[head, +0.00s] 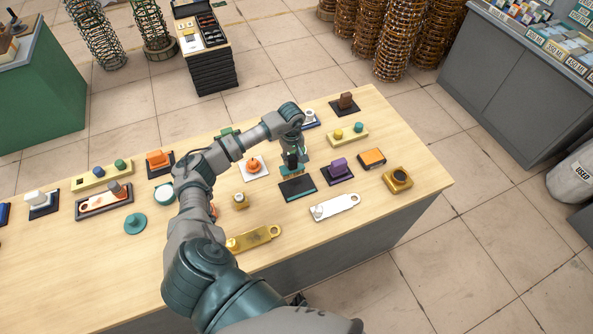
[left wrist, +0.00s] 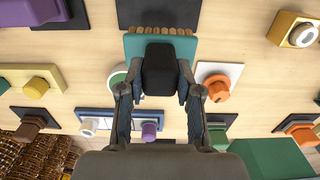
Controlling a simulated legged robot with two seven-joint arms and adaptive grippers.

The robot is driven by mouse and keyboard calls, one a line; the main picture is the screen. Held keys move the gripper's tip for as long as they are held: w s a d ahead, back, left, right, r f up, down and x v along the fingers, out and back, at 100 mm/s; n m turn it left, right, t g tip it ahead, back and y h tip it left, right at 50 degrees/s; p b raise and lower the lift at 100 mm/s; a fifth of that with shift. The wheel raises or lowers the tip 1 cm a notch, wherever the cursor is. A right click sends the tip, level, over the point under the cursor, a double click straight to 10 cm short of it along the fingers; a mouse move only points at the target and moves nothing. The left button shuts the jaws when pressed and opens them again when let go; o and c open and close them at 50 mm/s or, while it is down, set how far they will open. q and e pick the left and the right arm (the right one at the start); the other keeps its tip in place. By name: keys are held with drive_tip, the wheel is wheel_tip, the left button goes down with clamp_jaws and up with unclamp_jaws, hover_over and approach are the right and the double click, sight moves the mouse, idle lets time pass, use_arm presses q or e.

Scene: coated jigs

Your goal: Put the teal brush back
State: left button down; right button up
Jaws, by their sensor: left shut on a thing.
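The teal brush is in my left gripper (head: 292,158), which is shut on its black handle (left wrist: 160,70). Its teal body (left wrist: 188,47) and tan bristles show in the left wrist view, and a teal strip of the brush (head: 287,171) shows below the fingers in the head view. A dark mat with a teal stripe (head: 298,189) lies just in front of the brush in the head view. It also shows as a dark patch (left wrist: 158,12) beyond the bristles in the left wrist view. I cannot tell how high the brush is. My right gripper is not in view.
An orange knob on a white plate (head: 253,163) is left of the mat, and a purple block (head: 338,165) on a dark mat is right. A white handled plate (head: 343,206) lies in front. The wooden table (head: 420,205) has its edge at right.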

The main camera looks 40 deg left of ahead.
use_arm(q)
drive_tip(key=shift+s+d, duration=0.2)
drive_tip(key=shift+d, duration=0.35)
drive_tip(key=shift+s+d, duration=0.15)
drive_tip(key=shift+d, duration=0.4)
drive_tip(key=f, duration=0.1)
drive_tip(key=d+f+p, duration=0.1)
drive_tip(key=s+f, duration=0.1)
drive_tip(key=shift+d+f+p, duration=0.35)
drive_tip(key=shift+d, duration=0.05)
drive_tip(key=shift+f, duration=0.15)
drive_tip(key=c, duration=1.2)
unclamp_jaws()
drive_tip(key=shift+d+b, duration=0.1)
drive_tip(key=shift+b, duration=0.2)
drive_tip(key=o, duration=0.4)
drive_tip(key=shift+d, duration=0.1)
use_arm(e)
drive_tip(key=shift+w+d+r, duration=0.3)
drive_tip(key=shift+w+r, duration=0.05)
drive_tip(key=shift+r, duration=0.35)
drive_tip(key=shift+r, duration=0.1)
